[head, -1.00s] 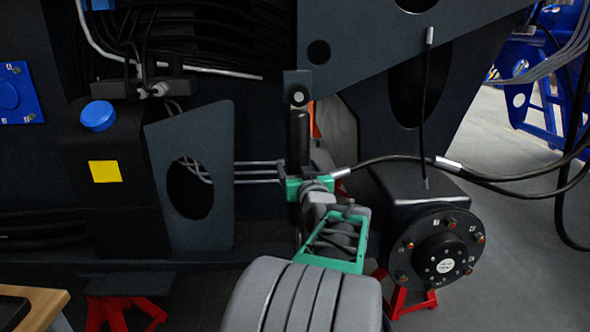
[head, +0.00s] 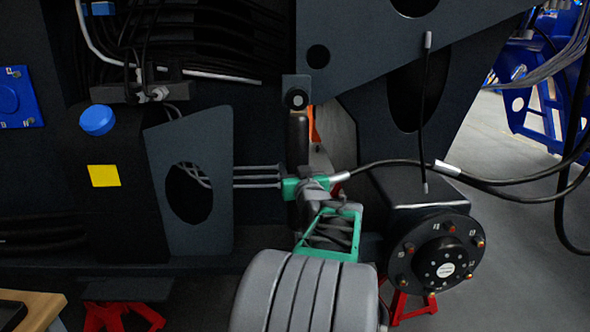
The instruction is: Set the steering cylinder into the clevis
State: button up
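The steering cylinder (head: 299,135) is a dark, nearly upright rod in the middle of the head view. Its upper end meets a small dark bracket with a round eye, which appears to be the clevis (head: 297,83). I cannot tell whether the cylinder's end sits inside the bracket or just in front of it. My gripper (head: 293,188), with green parts, is at the cylinder's lower part and appears shut on it. The fingertips are small and partly hidden by my wrist. The cylinder's lower end is hidden behind my arm.
A dark plate with an oval hole (head: 217,130) and thin pipes stand left of my gripper. A black hose (head: 395,161) runs to the right. A round hub with studs (head: 440,262) is at lower right. A wooden bench corner (head: 42,306) is at lower left.

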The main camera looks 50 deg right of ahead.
grip_shut()
jog(key=shift+f, duration=0.1)
jog(key=s+d+n+b, duration=0.2)
jog(key=shift+s+d+r+b, duration=0.2)
jog(key=shift+s+b, duration=0.15)
jog(key=shift+b, duration=0.05)
jog(key=o, duration=0.8)
grip_release()
jog(key=shift+o, duration=1.3)
jog(key=p+v, duration=0.1)
jog(key=v, duration=0.6)
jog(key=shift+s+a+p, duration=0.25)
jog(key=shift+a+p, duration=0.05)
jog(key=shift+p, duration=0.05)
